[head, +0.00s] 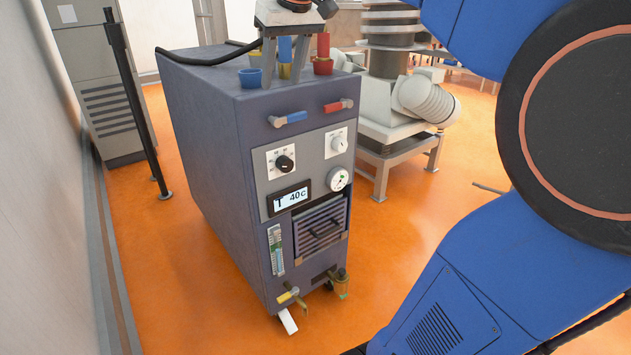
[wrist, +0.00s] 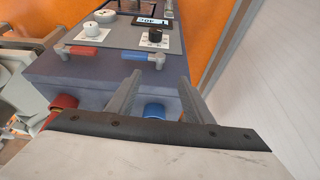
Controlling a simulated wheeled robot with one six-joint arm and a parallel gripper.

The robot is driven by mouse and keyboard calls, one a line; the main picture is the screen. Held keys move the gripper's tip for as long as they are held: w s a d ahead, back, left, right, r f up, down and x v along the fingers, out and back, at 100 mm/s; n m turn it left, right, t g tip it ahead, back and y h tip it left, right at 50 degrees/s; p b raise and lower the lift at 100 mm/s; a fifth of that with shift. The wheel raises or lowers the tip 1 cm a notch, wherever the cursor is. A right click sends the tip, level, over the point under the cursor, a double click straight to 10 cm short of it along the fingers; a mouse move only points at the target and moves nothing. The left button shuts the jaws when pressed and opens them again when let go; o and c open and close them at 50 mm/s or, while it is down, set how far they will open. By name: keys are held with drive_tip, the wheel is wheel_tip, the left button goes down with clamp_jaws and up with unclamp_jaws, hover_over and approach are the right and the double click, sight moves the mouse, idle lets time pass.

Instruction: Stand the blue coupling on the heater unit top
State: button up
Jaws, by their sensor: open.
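The blue coupling (head: 285,49), a blue sleeve over a brass-coloured lower part, is upright on the heater unit top between my gripper's fingers. Its blue part also shows between the fingers in the wrist view (wrist: 154,110). My gripper (head: 285,72) points down over the top and is open, with a grey finger on each side of the coupling. Finger contact is hard to judge. The heater unit (head: 205,125) is a tall blue-grey box with a front panel of dials and a display. In the wrist view, my gripper body hides the coupling's lower part.
A blue cup-shaped port (head: 250,78) stands left of my gripper. A red port (head: 323,67) with a red coupling (head: 323,43) is at the right. Blue (head: 290,118) and red (head: 338,105) valve handles sit on the front.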

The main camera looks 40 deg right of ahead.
drive_tip(key=s+a+f, duration=0.3)
drive_tip(key=s+f, duration=0.8)
drive_tip(key=f, duration=0.4)
drive_tip(key=s+a+f, duration=0.4)
drive_tip(key=s+f, duration=0.7)
drive_tip(key=f, duration=0.4)
drive_tip(key=shift+s, duration=0.15)
